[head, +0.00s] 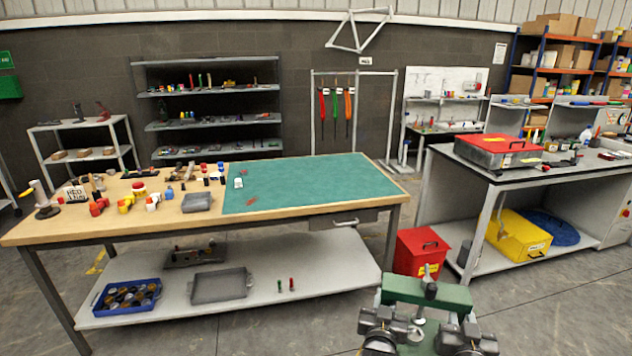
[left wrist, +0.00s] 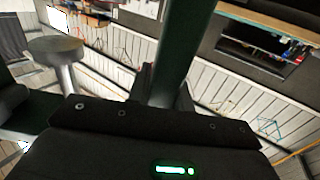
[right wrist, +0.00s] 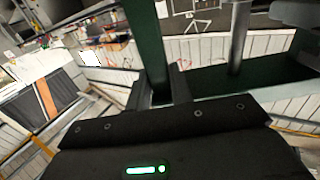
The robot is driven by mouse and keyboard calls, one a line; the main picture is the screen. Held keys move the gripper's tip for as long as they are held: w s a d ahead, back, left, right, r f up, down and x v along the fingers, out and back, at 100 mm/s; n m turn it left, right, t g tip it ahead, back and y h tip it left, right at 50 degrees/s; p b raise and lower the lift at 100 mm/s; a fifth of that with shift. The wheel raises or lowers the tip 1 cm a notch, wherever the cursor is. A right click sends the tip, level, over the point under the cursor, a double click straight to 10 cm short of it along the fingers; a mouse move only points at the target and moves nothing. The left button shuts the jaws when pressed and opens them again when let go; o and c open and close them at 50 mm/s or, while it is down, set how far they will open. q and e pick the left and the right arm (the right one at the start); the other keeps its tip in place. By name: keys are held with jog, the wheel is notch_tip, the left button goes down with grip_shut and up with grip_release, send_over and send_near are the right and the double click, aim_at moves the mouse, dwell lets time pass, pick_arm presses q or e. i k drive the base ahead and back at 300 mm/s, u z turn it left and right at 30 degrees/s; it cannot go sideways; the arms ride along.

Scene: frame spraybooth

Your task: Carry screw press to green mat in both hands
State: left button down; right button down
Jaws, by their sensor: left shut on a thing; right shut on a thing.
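The screw press (head: 452,294) is a green frame with a dark-knobbed metal screw through its top beam. It is at the bottom of the head view, in front of me and apart from the tables. My left gripper (head: 382,312) is shut on its left side and my right gripper (head: 467,322) on its right side. A green upright of the press runs between the fingers in the left wrist view (left wrist: 181,45) and in the right wrist view (right wrist: 148,45). The green mat (head: 300,183) lies on the right part of the wooden workbench. The lower press is partly hidden by my grippers.
Small red pieces (head: 251,202) and a small pale item (head: 239,183) lie on the mat. A red bin (head: 420,252) stands on the floor between the workbench and the grey bench (head: 490,178). Most of the mat is clear.

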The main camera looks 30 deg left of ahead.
aim_at(357, 180)
jog(key=z, duration=0.4)
jog(key=i, duration=1.65)
jog(key=u, duration=1.35)
jog(key=i, duration=1.75)
jog(key=u, duration=0.05)
